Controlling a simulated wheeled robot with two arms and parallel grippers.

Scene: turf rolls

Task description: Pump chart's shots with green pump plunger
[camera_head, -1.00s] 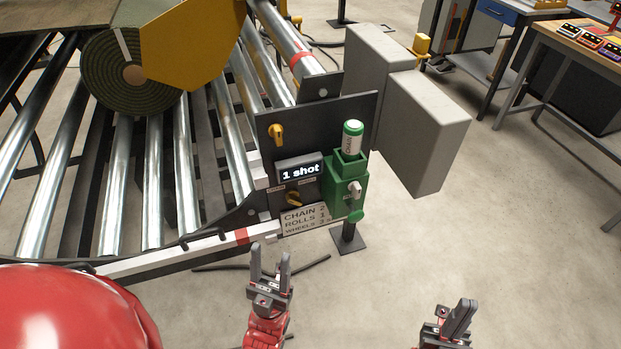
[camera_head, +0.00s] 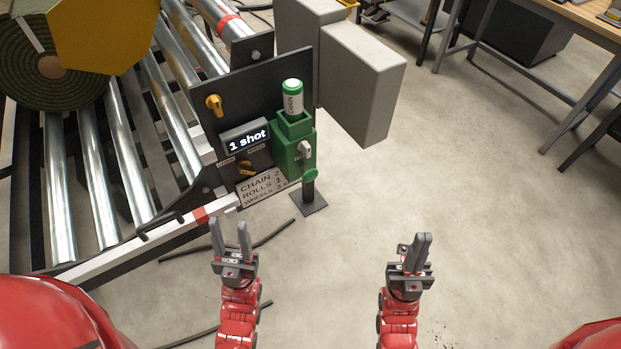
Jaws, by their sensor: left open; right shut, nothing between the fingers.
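The green pump (camera_head: 290,150) is mounted on the dark panel at the conveyor's end. A white cartridge labelled CHAIN (camera_head: 293,98) with a green cap stands upright in its top. A small green knob (camera_head: 310,174) sits at its lower right; I cannot tell which part is the plunger. The display (camera_head: 246,138) reads "1 shot". The chart (camera_head: 266,188) lists CHAIN 2, ROLLS 1 and WHEELS, whose number is hard to read. My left gripper (camera_head: 229,234) is open and empty, below the chart. My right gripper (camera_head: 416,250) is shut and empty, right of and below the pump.
A yellow knob (camera_head: 214,103) and a yellow selector (camera_head: 246,168) are on the panel. Grey boxes (camera_head: 362,85) stand behind the pump. The roller conveyor (camera_head: 128,165) fills the left, with a turf roll (camera_head: 52,62). The floor at right is clear; a cable crosses below the conveyor.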

